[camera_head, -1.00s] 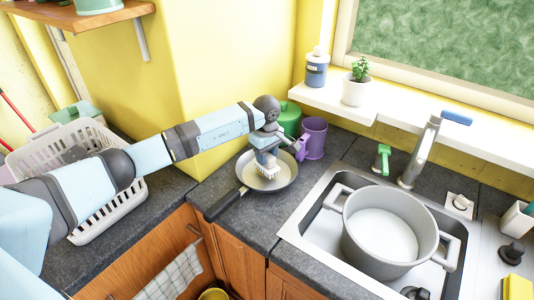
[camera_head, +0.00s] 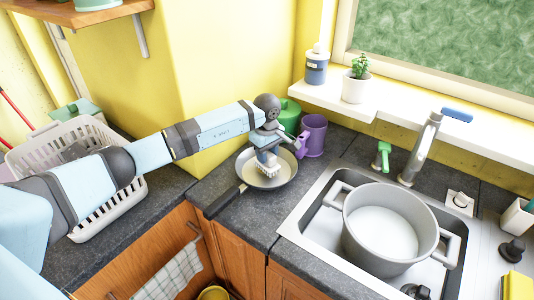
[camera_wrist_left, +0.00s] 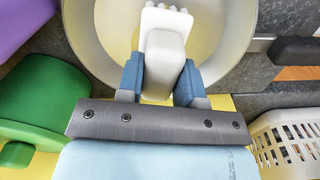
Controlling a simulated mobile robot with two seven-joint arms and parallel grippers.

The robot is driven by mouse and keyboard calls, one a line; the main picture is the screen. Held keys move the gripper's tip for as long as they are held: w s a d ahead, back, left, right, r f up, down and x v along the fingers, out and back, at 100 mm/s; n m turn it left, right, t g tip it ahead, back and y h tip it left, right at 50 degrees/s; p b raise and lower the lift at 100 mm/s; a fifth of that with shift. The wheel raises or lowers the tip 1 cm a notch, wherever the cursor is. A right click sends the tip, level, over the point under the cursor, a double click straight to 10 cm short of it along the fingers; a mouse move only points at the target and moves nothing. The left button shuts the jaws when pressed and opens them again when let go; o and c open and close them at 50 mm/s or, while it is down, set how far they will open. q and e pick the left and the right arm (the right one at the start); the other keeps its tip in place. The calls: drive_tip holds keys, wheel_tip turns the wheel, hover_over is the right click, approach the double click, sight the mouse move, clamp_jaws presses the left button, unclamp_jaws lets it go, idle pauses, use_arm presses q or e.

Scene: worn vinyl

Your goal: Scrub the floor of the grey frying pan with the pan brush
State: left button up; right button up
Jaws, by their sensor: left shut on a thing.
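The grey frying pan (camera_head: 284,181) sits on the dark counter, its black handle (camera_head: 226,203) pointing to the front left. My left gripper (camera_head: 268,150) is over the pan and shut on the pan brush (camera_head: 268,169). The brush has a white head with its bristles down at the pan floor; whether they press on it is hard to tell. In the left wrist view, my gripper (camera_wrist_left: 161,80) has its blue fingers on both sides of the pale brush (camera_wrist_left: 165,45), with the pan (camera_wrist_left: 228,40) around it. My right gripper is not in view.
A purple mug (camera_head: 313,136) and a green container (camera_head: 290,114) stand close behind the pan. The sink with a large grey pot (camera_head: 385,230) is to the right. A white basket (camera_head: 100,220) is to the left. The counter's front edge is close to the pan.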

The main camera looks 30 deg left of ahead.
use_arm(q)
drive_tip(key=shift+d+f, duration=0.1)
drive_tip(key=shift+f, duration=0.25)
drive_tip(key=shift+b, duration=0.3)
drive_tip(key=shift+a+f, duration=0.2)
drive_tip(key=shift+f, duration=0.2)
drive_tip(key=shift+d+b, duration=0.1)
drive_tip(key=shift+b, duration=0.2)
drive_tip(key=shift+w+d+f+b, duration=0.2)
drive_tip(key=shift+w+b, duration=0.6)
drive_tip(key=shift+b, duration=0.05)
drive_tip(key=shift+w+d+r+b, duration=0.15)
drive_tip(key=shift+w+d+b, duration=0.15)
drive_tip(key=shift+w, duration=0.3)
